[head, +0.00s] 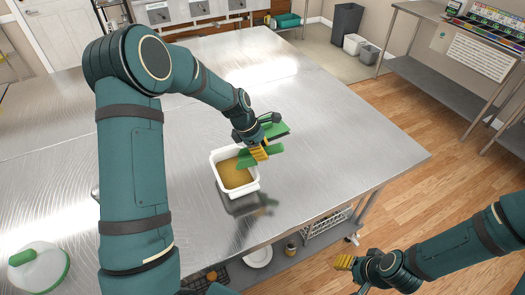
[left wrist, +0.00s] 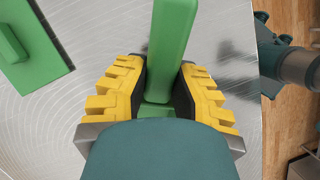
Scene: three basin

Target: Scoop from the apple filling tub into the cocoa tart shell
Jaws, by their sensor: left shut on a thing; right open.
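A white tub (head: 251,187) with yellow-brown apple filling (head: 236,174) stands on the steel table. My left gripper (head: 259,152) is beside the tub's upper right edge, shut on a green handle (head: 266,157). In the left wrist view the green handle (left wrist: 172,40) stands between the yellow fingers; its working end is hidden, so I cannot tell whether it touches the filling. My right gripper (head: 345,262) is open and empty, off the table's right side. I make out no cocoa tart shell.
A flat green piece with a raised grip (left wrist: 30,50) lies on the table near my left gripper; it also shows in the head view (head: 276,130). A whitish container with green edging (head: 38,268) is at lower left. The table's right part is clear.

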